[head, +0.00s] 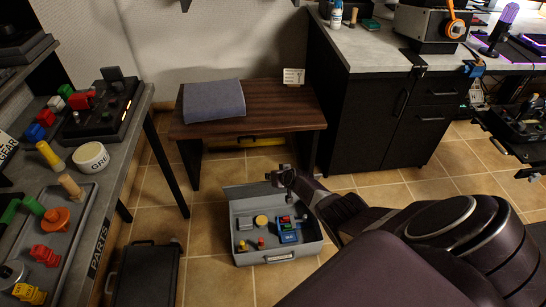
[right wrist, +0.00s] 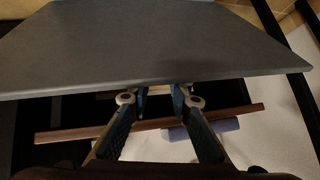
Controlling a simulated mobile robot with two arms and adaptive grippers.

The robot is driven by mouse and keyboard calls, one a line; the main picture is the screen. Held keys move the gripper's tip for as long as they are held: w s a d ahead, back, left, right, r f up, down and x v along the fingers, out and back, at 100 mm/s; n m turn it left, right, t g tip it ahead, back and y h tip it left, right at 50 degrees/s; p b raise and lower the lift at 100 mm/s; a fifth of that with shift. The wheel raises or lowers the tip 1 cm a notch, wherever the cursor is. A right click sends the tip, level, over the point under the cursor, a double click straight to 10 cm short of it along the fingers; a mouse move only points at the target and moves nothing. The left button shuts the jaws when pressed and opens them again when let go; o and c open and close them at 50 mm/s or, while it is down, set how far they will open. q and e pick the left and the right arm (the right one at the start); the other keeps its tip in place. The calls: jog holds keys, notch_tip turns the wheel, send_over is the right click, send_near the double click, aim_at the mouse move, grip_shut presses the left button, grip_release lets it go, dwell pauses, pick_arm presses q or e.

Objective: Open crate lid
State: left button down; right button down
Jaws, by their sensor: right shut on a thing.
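The grey crate (head: 278,257) stands on the tiled floor. Its lid (head: 245,190) is raised at the back, standing steeply, so the inside shows. In it lie a blue item (head: 288,233), a yellow round item (head: 261,220) and small red and yellow pieces. My right gripper (head: 284,177) is at the lid's upper right edge. In the right wrist view the lid (right wrist: 160,45) is a broad grey panel, and the fingers (right wrist: 160,92) are shut on its edge. The exact contact is partly hidden. My left gripper is not in view.
A wooden bench (head: 265,112) with a folded grey-blue cloth (head: 214,101) stands behind the crate. A workbench (head: 100,190) with parts lines the left. A black case (head: 147,275) lies left of the crate. Black cabinets (head: 395,115) stand behind at right.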

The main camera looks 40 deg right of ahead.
jog(key=shift+w+r, duration=0.3)
jog(key=shift+r, duration=0.1)
jog(key=c, duration=1.9)
grip_release()
jog(key=shift+o, duration=0.8)
jog(key=shift+s, duration=0.1)
jog(key=shift+s+f, duration=0.1)
jog(key=shift+f, duration=0.05)
jog(key=shift+s, duration=0.15)
jog(key=shift+s+r, duration=0.25)
jog(key=shift+s, duration=0.05)
jog(key=shift+v, duration=3.25)
